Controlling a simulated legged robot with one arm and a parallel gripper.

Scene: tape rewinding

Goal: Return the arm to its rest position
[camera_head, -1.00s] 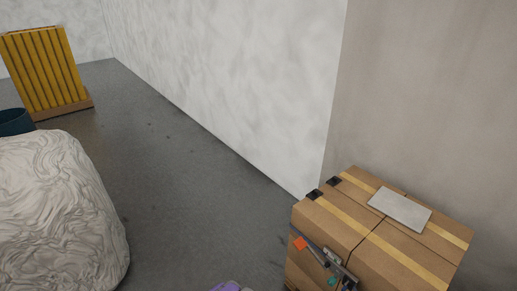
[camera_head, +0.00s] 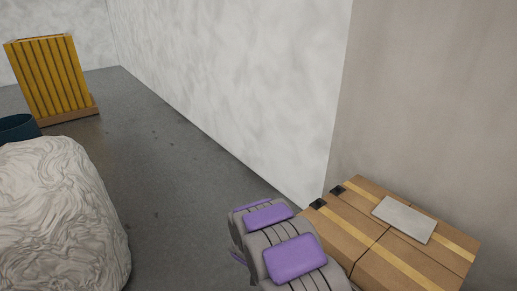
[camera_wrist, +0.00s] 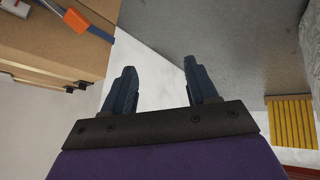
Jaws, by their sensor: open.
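My gripper (camera_wrist: 158,68) shows in the wrist view with its two dark blue fingers apart and nothing between them. My own grey arm with purple pads (camera_head: 290,257) rises at the bottom centre of the head view, in front of the cardboard boxes (camera_head: 361,199). The gripper's fingers cannot be made out there. In the wrist view a box face (camera_wrist: 35,45) fills the upper left, with an orange piece (camera_wrist: 76,19) and a blue strip (camera_wrist: 99,33) on it, apart from the fingers. In the head view my arm hides the boxes' lower front.
A light grey plate (camera_head: 404,219) lies on the boxes. A wrapped white mound (camera_head: 55,215) stands at the left, with a dark blue bin (camera_head: 18,127) behind it. A yellow slatted stack (camera_head: 53,80) stands farther back. Grey floor (camera_head: 165,170) is clear between mound and wall.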

